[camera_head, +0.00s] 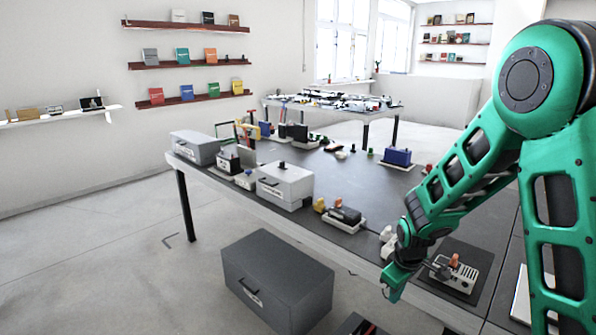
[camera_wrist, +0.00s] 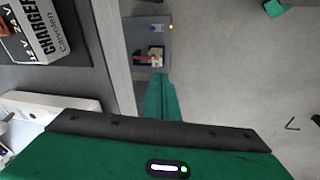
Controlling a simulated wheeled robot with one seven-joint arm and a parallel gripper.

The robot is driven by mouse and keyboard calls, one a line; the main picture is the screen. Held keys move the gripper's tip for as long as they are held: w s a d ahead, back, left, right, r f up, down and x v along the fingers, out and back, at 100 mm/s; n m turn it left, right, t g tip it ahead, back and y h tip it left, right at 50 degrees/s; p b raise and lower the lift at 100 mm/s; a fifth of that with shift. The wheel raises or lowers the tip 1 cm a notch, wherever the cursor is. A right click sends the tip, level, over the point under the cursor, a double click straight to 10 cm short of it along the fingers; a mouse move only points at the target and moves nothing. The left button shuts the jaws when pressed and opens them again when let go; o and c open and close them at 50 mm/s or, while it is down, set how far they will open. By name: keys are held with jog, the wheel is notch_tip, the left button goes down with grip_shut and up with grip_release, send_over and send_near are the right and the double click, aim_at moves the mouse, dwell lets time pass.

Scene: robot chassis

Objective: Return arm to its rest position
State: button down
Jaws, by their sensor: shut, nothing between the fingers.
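My green arm reaches in from the right in the head view, bends at its upper joint and comes down to the near edge of the dark table (camera_head: 350,195). My gripper (camera_head: 392,290) hangs at that edge, its tip pointing down. In the wrist view my gripper (camera_wrist: 160,92) shows as narrow green fingers held together beyond a black bar. It is shut and empty. The fingertips are small in the head view.
A grey device on a dark mat (camera_head: 476,255) lies just right of my gripper. A black-and-white power unit (camera_head: 345,215) and a white drawer box (camera_head: 285,184) stand left of it. A dark grey drawer box (camera_head: 275,280) stands on the floor. A charger box (camera_wrist: 40,28) shows in the wrist view.

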jog(key=s+d+r+m+t, duration=0.25)
jog(key=s+r+m, duration=0.45)
jog(key=s+r, duration=1)
jog(key=s+d+m+g, duration=0.5)
jog(key=s+d, duration=0.6)
jog(key=s, duration=0.4)
jog(key=shift+s+d+r+m+y, duration=0.2)
jog(key=shift+s+d+m+y, duration=0.1)
jog(key=shift+m, duration=0.6)
